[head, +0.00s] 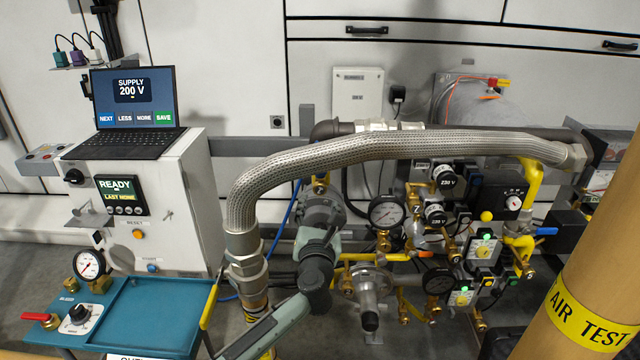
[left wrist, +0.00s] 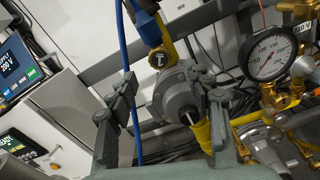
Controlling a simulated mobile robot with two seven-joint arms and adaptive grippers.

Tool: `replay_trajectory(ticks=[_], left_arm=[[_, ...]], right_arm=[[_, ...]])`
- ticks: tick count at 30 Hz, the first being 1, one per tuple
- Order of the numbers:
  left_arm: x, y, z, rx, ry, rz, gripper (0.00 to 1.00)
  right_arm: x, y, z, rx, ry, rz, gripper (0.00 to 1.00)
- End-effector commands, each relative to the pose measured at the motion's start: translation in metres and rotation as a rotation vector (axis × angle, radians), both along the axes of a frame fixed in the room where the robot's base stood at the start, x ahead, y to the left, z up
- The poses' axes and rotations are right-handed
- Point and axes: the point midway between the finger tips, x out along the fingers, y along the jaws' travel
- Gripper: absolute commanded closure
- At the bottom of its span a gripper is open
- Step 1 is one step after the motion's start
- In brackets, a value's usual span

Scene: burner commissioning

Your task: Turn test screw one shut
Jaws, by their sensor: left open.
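My left gripper (head: 320,238) reaches in from the bottom of the head view, in front of a grey round gas fitting (left wrist: 179,92). In the left wrist view its two fingers (left wrist: 170,108) stand wide apart with nothing between them touching. The grey fitting with a pale slot or pin at its centre lies beyond them. A brass fitting with a dark mark (left wrist: 158,59) sits above it on a yellow pipe. I cannot tell which small brass fitting is test screw one; several (head: 530,270) show on the valve train at right. My right gripper is not in view.
A braided metal hose (head: 400,152) arches over the work area. A pressure gauge (head: 387,212) stands right of the gripper, also in the left wrist view (left wrist: 271,53). A teal bench (head: 150,318) and laptop (head: 133,112) are at left. A tan AIR TEST pipe (head: 570,260) blocks the front right.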

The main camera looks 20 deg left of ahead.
Motion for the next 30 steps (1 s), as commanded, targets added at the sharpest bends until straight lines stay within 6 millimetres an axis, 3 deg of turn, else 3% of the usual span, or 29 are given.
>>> replay_trajectory(ticks=[12, 23, 30], left_arm=[[0.059, 0.017, 0.002, 0.006, -0.001, -0.001, 0.49], [0.066, 0.019, 0.001, 0.006, -0.001, -0.002, 0.49], [0.065, 0.019, 0.001, 0.006, -0.001, -0.002, 0.77]], right_arm=[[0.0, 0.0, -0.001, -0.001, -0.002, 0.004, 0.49], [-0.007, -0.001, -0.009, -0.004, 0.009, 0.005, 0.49], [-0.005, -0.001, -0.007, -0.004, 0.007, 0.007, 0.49]])
